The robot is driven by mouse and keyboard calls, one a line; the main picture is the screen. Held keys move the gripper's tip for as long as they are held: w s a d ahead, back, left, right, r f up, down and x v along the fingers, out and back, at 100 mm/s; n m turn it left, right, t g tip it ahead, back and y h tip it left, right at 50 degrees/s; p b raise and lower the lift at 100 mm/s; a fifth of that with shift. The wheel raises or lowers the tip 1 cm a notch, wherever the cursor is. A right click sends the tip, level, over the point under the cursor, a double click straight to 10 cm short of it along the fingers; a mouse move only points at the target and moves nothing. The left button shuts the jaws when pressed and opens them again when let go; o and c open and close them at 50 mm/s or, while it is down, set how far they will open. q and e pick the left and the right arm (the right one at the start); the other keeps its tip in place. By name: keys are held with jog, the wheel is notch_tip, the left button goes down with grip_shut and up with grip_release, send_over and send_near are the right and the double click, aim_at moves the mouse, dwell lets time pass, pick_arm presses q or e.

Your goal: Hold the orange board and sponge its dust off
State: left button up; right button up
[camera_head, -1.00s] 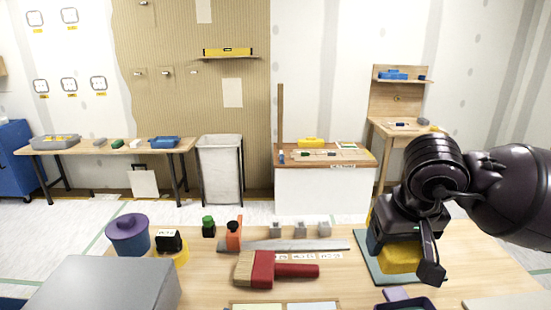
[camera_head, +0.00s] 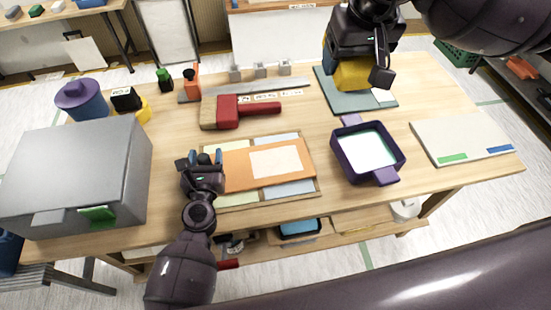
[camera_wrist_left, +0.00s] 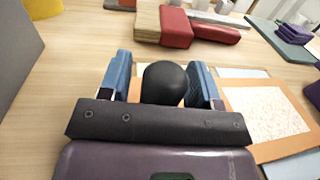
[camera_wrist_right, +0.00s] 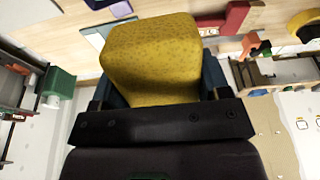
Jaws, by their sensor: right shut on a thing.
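The orange board (camera_head: 235,170) lies flat on a wooden frame with pale panels (camera_head: 238,199). A pale speckled dust patch covers part of the board; it also shows in the left wrist view (camera_wrist_left: 266,110). My left gripper (camera_head: 204,158) is at the board's left end, its blue fingers on either side of a round black knob (camera_wrist_left: 163,83). The fingers look open, with little gap to the knob. My right gripper (camera_head: 353,68) is shut on the yellow sponge (camera_wrist_right: 152,62) and holds it over the teal mat (camera_head: 338,97). The sponge's underside is hidden.
A purple tray (camera_head: 385,176) with a pale inside stands right of the board. A red-handled brush (camera_head: 228,112) lies behind it. A grey box (camera_head: 75,180) fills the table's left side. A white board (camera_head: 462,138) lies at the right.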

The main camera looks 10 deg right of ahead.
pick_arm(q)
jog(key=shift+o, duration=0.3)
jog(key=shift+f, duration=0.1)
jog(key=s, duration=0.4)
jog(key=s+a, duration=0.1)
jog(key=s, duration=0.7)
jog(key=shift+a, duration=0.25)
jog(key=shift+s, duration=0.1)
pick_arm(e)
jog(key=shift+s, duration=0.1)
